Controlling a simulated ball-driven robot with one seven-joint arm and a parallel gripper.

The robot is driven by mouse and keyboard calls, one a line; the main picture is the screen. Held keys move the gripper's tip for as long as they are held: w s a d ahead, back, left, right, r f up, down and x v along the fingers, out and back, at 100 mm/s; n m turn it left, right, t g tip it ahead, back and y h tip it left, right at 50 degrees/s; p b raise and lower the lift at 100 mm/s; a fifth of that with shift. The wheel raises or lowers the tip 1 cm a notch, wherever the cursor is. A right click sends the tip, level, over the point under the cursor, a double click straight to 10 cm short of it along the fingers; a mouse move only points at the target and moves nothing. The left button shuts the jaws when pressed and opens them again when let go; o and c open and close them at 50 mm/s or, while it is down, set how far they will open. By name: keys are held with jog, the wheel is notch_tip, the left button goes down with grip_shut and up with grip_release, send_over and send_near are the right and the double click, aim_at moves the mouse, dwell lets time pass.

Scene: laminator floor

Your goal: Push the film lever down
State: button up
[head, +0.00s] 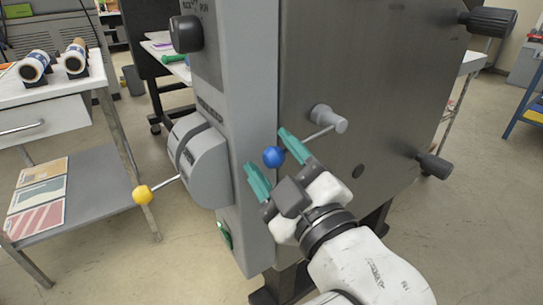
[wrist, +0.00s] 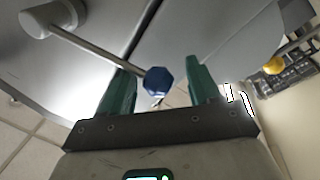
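A lever with a blue ball knob (head: 274,157) sticks out from a round grey hub (head: 328,118) on the machine's metal side panel. Its rod slopes down to the left from the hub. A second lever with a yellow ball knob (head: 143,194) hangs low from a grey housing at the left. No label shows which one is the film lever. My gripper (head: 266,150) is open, its green fingers on either side of the blue knob. In the wrist view the blue knob (wrist: 158,81) lies between the fingers, with gaps on both sides.
The grey machine panel (head: 390,70) stands close behind my gripper. Black knobs (head: 186,33) stick out at its upper left and on its right side (head: 434,166). A table with rolls (head: 75,56) stands left. Open floor (head: 480,200) lies to the right.

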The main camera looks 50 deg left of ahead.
jog(key=v, duration=1)
jog(key=shift+d, duration=0.1)
